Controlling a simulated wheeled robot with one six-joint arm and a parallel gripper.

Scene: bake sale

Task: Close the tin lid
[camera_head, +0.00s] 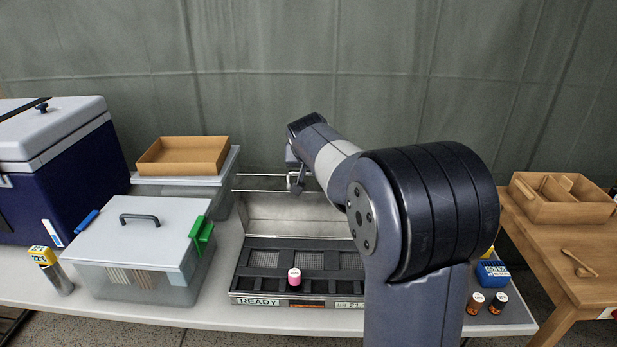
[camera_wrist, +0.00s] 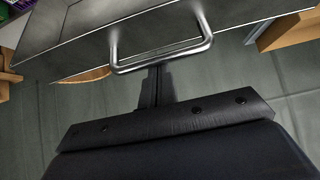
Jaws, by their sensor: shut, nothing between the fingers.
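The tin (camera_head: 245,299) sits open on the white table in the head view, with a dark compartmented inside and a "READY" label on its front. Its silver lid (camera_head: 290,212) stands raised along the back edge. A pink-and-white small container (camera_head: 294,277) stands in the tin's front part. My gripper (camera_head: 297,187) is shut and empty at the lid's upper edge. In the wrist view, the lid's bar handle (camera_wrist: 165,60) lies just at the tips of my gripper (camera_wrist: 156,72); I cannot tell whether they touch. My arm hides the tin's right side.
A clear box with a grey lid (camera_head: 140,230) stands left of the tin. Behind it is a cardboard tray (camera_head: 183,155) on another box. A blue cooler (camera_head: 50,165) is far left. Small bottles (camera_head: 475,303) and a blue box (camera_head: 492,272) stand right. A wooden table (camera_head: 565,240) is beyond.

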